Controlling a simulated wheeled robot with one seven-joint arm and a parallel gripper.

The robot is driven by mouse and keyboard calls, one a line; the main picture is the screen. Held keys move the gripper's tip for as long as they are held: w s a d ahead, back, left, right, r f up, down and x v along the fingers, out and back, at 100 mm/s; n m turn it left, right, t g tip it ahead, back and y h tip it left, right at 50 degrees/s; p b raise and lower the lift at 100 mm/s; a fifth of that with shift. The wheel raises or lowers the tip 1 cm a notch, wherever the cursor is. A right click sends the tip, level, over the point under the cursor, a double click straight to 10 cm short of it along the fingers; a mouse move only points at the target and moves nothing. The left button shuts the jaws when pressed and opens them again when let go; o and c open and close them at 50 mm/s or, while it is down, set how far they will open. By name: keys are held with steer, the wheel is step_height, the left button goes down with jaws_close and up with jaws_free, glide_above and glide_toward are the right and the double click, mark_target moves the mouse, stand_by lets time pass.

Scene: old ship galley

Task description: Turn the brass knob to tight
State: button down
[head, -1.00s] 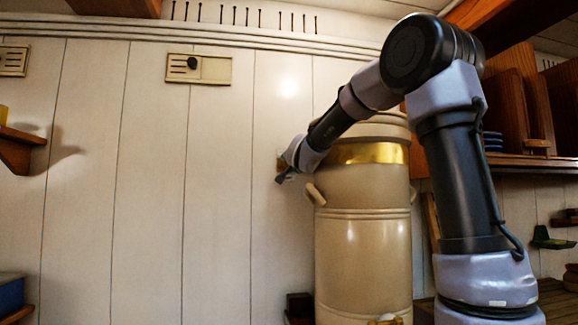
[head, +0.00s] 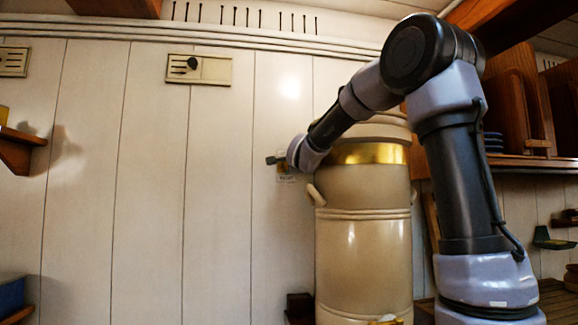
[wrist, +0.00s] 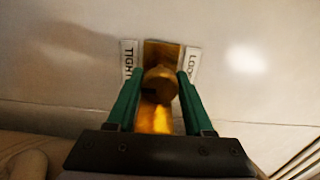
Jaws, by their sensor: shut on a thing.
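The round brass knob (wrist: 160,84) sits on a brass plate (wrist: 162,52) on the pale wall. In the wrist view, a "TIGHT" label (wrist: 130,60) is left of the plate, and a partly covered label (wrist: 192,64) starting with "LOO" is on the right. My gripper (wrist: 160,76) has its two green fingers on either side of the knob, shut on it. In the head view my gripper (head: 277,160) is at the wall, left of the large cream container; the knob is hidden there. A small label (head: 286,179) shows just below the gripper.
A large cream container (head: 362,250) with a brass band and side handles stands close beside my wrist, under my forearm. A vent plate (head: 215,70) is higher on the wall. A wooden shelf (head: 18,145) is at far left. The wall between is bare.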

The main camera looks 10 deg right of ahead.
steer(key=shift+f, duration=0.1)
stand_by(0.3)
steer(key=shift+c, duration=1.6)
jaws_free()
steer(key=s, duration=1.1)
